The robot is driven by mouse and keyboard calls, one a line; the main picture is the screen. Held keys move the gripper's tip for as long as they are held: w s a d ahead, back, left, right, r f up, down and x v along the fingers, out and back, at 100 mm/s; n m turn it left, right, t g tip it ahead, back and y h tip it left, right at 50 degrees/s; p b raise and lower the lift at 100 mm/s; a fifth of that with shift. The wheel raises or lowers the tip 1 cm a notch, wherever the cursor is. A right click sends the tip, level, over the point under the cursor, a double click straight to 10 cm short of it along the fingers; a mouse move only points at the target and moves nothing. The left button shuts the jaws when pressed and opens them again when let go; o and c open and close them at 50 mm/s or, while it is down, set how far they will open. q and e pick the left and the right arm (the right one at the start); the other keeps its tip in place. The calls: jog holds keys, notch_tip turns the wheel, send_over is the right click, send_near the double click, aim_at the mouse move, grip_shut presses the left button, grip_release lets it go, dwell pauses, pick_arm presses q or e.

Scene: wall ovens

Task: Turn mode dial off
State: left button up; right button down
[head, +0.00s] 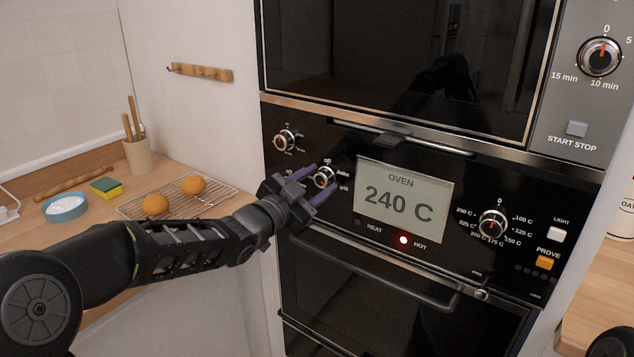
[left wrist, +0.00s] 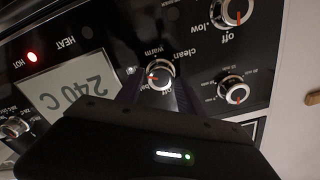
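The mode dial (head: 325,177) is a small silver-rimmed knob on the black oven panel, left of the display. "off" shows above it in the head view, with other labels to its right. It also shows in the upside-down left wrist view (left wrist: 160,75), near "clean" and "warm"; its red mark points toward the left of that picture. My left gripper (head: 319,183) is open, its two purple-grey fingers reaching to either side of the dial. They look apart from its rim; I cannot tell whether they touch it. My right gripper is not in view.
The display (head: 404,200) reads 240 C. Another dial (head: 284,140) is up and left; a third dial (left wrist: 237,10) with "off" and "low" shows in the wrist view. A temperature dial (head: 493,222) is at right. Handles (head: 375,272) protrude below. A cooling rack (head: 178,204) sits on the left counter.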

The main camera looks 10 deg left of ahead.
pick_arm(q)
grip_shut()
jog(key=shift+n, duration=0.3)
